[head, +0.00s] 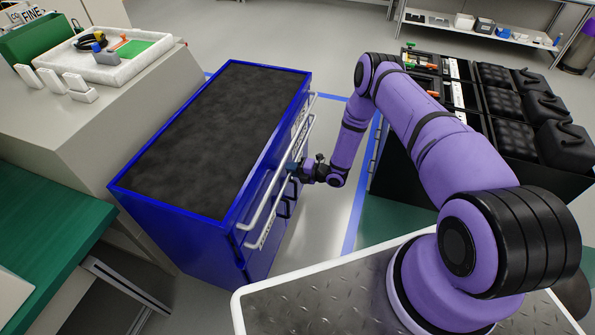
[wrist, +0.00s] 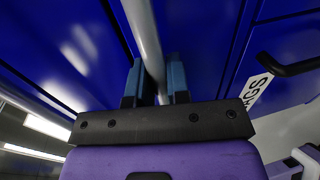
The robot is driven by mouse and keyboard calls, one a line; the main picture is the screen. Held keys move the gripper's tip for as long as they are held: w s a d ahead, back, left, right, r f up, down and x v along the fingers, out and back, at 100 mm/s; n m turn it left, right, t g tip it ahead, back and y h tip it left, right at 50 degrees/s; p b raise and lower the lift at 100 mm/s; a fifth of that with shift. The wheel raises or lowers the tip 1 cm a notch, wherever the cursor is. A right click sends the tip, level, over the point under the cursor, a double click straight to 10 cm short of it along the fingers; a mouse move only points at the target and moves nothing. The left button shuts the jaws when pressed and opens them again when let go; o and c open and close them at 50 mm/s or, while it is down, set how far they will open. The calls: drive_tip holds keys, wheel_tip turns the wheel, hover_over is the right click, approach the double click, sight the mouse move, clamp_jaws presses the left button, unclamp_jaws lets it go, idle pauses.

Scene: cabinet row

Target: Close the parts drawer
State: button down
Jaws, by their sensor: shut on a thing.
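The blue cabinet (head: 190,235) with a dark top stands left of my arm in the head view. Its drawer side faces right and carries long pale bar handles (head: 262,205) and smaller dark handles. My gripper (head: 295,170) is at this side, at a long bar. In the wrist view a grey bar handle (wrist: 144,35) passes between the two blue-grey fingers of my gripper (wrist: 157,82), which are shut on it. Blue drawer fronts lie behind it. I cannot tell which front is the parts drawer's or how far it stands out.
A black cart (head: 465,110) with cases and tools stands to the right, behind my arm. A grey bench with a white tray (head: 105,60) and a green-topped bench (head: 45,235) are at the left. Floor shows between the cabinet and the cart.

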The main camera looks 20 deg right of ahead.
drive_tip(key=c, duration=1.1)
unclamp_jaws()
drive_tip(key=v, duration=1)
drive_tip(key=shift+s+d, duration=0.25)
drive_tip(key=shift+d, duration=0.05)
drive_tip(key=shift+r, duration=0.1)
